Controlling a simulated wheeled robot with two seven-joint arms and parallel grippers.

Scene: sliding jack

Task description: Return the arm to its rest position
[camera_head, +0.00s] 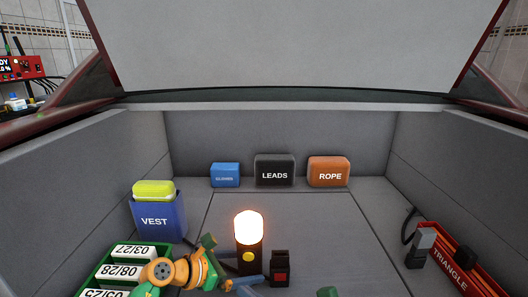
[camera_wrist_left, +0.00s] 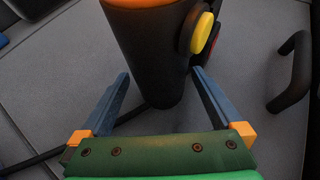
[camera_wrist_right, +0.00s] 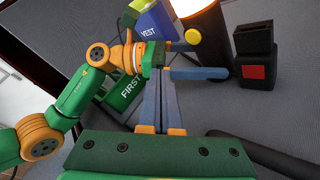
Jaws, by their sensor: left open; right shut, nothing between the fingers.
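My left gripper (camera_wrist_left: 160,75) is open, with its two blue fingers apart at the base of a lit lamp (camera_head: 249,243). The lamp has a black body, a yellow button and a glowing white top, and it stands upright. In the left wrist view its body (camera_wrist_left: 150,50) is beyond and between the fingertips; I cannot tell whether they touch it. My left arm (camera_head: 165,272) comes in low at the left in the head view. My right gripper (camera_wrist_right: 163,72) is shut and empty in the right wrist view; only a green bit of it shows at the head view's bottom edge.
A black block with a red square (camera_head: 280,268) stands right of the lamp. A vest bin (camera_head: 158,218) and a green box with date cards (camera_head: 155,250) are at left. A red triangle case (camera_head: 455,262) is at right. Blue, black and orange packs (camera_head: 274,170) line the back.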

